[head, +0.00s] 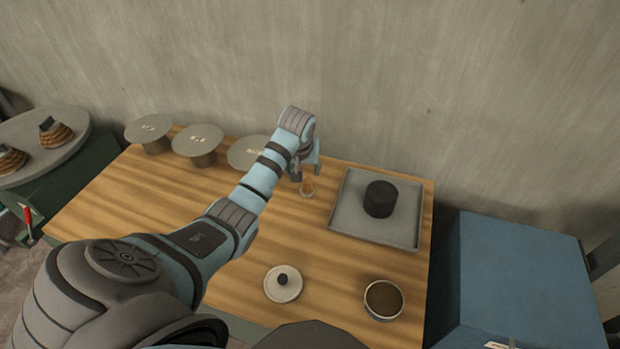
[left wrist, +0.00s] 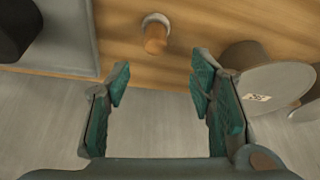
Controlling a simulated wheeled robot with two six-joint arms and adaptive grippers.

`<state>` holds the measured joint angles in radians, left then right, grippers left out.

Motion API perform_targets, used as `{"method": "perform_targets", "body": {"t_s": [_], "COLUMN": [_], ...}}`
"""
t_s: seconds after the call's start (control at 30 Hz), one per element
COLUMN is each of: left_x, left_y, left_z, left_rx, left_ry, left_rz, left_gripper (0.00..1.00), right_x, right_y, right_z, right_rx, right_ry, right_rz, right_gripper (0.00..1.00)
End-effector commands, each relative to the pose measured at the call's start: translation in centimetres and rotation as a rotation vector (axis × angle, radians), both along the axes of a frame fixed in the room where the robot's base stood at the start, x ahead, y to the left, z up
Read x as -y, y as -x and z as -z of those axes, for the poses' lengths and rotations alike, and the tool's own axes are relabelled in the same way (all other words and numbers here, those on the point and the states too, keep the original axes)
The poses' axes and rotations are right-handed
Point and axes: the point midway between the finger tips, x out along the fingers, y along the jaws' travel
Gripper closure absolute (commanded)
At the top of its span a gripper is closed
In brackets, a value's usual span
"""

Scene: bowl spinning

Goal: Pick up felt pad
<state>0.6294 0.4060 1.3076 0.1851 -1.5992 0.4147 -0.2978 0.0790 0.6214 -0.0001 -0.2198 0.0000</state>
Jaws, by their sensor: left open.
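A small tool with a brown wooden handle (head: 307,186) and a pale round base stands on the wooden table, and its handle also shows in the left wrist view (left wrist: 156,38). It looks like the felt pad, though the frames do not make this certain. My left gripper (head: 304,172) is above and close to it in the head view. In the left wrist view my left gripper (left wrist: 160,85) is open with nothing between its green-padded fingers. The tool is beyond the fingertips, apart from them. My right gripper is not in view.
A grey square tray (head: 345,215) holding a black cylinder (head: 380,198) is right of the tool. Grey round stands (head: 198,140) line the table's back left. A pale disc with a dark knob (head: 283,291) and a brown-filled bowl (head: 383,300) are at the front.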

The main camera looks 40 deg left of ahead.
Motion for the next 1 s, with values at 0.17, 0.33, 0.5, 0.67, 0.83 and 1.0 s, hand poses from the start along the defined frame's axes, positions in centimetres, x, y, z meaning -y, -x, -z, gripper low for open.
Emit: {"method": "perform_targets", "body": {"t_s": [0.17,0.33,0.5,0.67,0.83,1.0], "left_x": [-0.7,-0.8,-1.3,-1.4,-1.4,-1.4], "left_y": [-1.2,-2.1,-3.1,-3.2,-3.2,-3.2], "left_z": [3.8,6.2,8.9,8.9,8.8,8.8], "left_rx": [0.000,0.000,-0.001,0.001,0.001,0.001], "left_ry": [0.001,0.002,0.000,-0.002,-0.001,-0.001], "left_rz": [0.000,0.002,0.001,0.002,0.001,0.001], "left_gripper": [0.51,0.51,0.51,0.51,0.68,0.95], "right_x": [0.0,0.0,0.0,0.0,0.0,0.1], "right_y": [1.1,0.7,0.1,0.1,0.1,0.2], "right_z": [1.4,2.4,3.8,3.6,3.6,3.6], "right_rx": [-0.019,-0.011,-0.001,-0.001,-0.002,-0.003], "right_ry": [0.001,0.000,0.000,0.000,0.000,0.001], "right_rz": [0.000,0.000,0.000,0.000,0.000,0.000], "right_gripper": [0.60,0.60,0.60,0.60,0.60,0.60]}}
